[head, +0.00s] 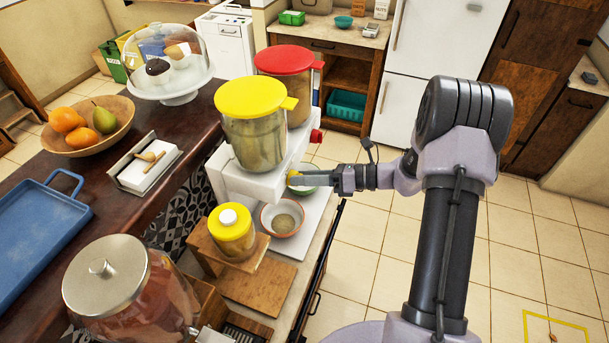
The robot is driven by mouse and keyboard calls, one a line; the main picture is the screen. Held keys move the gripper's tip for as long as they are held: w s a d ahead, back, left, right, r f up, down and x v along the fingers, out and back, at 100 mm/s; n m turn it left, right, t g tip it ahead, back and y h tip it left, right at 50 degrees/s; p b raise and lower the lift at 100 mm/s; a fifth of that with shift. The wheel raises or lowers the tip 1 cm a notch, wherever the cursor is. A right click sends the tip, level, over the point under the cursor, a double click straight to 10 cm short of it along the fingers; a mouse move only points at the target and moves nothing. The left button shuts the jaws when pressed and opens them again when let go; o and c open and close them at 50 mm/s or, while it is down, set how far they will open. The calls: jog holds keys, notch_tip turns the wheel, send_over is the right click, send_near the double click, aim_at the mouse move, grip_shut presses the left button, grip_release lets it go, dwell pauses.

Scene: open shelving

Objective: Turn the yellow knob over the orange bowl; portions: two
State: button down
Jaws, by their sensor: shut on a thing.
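The dispenser with the yellow lid (250,97) stands on a white stand and holds a pale, greenish content. Its yellow knob (293,176) shows as a small patch at the front of the stand. My gripper (301,180) reaches in from the right and is shut on the yellow knob, which its fingers partly hide. The orange bowl (268,213) sits below the knob on a white board, with a small heap of greyish-brown grains inside. I cannot tell the knob's exact angle.
A red-lidded dispenser (284,60) with a red knob (316,136) stands behind. A green bowl (301,190) is partly hidden by my gripper. A yellow-lidded jar (232,240) on a wooden riser and a large metal-lidded jar (110,270) stand nearer. Floor at right is open.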

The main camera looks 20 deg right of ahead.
dwell(0.3)
jog(key=c, duration=0.9)
grip_release()
jog(key=p+v, duration=0.1)
jog(key=v, duration=1.6)
jog(key=shift+s+d, duration=0.15)
